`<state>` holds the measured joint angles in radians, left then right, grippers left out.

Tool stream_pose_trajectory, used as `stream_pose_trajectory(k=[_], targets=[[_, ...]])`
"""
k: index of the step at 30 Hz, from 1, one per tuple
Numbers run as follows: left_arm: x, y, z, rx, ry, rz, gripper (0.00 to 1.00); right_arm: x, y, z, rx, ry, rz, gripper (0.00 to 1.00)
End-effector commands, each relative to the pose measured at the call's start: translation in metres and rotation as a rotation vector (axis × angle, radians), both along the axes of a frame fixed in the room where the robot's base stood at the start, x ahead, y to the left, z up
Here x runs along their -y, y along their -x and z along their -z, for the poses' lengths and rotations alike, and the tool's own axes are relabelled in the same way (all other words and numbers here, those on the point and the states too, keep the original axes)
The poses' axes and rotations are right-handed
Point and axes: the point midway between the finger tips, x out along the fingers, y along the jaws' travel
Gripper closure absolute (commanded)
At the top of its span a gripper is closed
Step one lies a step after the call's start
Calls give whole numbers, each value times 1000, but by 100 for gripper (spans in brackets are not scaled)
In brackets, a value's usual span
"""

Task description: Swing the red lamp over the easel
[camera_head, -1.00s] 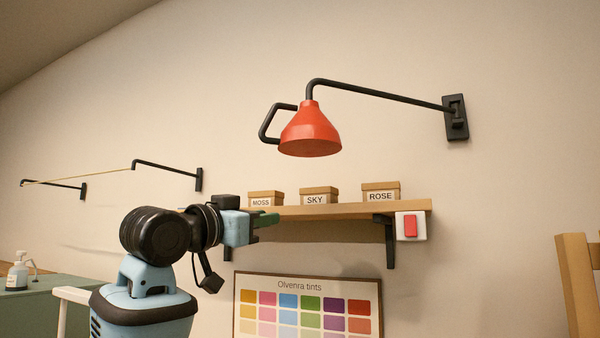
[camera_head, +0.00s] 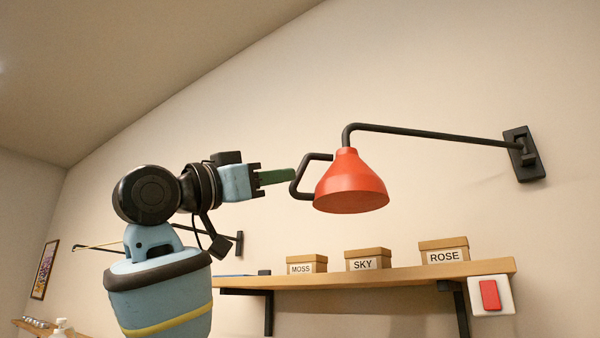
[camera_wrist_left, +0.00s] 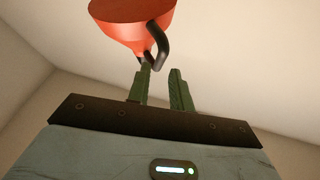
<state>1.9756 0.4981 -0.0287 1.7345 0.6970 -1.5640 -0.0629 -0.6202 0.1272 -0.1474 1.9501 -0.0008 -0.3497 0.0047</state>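The red lamp (camera_head: 350,187) hangs from a black wall arm (camera_head: 430,134) and has a black bent handle (camera_head: 296,180) on its left side. My left gripper (camera_head: 290,175) is level with the handle, its green fingers pointing right at it. In the left wrist view the two fingers (camera_wrist_left: 161,70) stand apart with a gap between them. The lamp (camera_wrist_left: 130,12) and its handle (camera_wrist_left: 162,42) show just beyond the fingertips, nearer the left finger. I cannot tell whether a finger touches the handle. The easel and my right gripper are not in view.
Below the lamp a wooden shelf (camera_head: 380,277) holds boxes marked MOSS (camera_head: 301,269), SKY (camera_head: 362,264) and ROSE (camera_head: 444,257). A red switch (camera_head: 490,295) is at the shelf's right end. The wall right of the lamp, below its arm, is clear.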

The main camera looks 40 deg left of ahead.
Motion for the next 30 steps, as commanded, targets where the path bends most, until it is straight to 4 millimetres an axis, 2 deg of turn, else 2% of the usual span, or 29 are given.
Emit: stream_pose_trajectory(k=[9, 15, 22, 27, 30], targets=[[10, -39, -17, 0, 0, 2, 78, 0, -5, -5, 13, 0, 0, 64], [12, -49, -21, 2, -1, 0, 78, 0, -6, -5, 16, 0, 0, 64], [12, -50, -21, 1, -1, 0, 78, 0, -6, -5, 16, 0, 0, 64], [12, -50, -21, 1, -1, 0, 99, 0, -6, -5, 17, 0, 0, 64], [12, -50, -21, 1, -1, 0, 100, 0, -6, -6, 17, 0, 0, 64]])
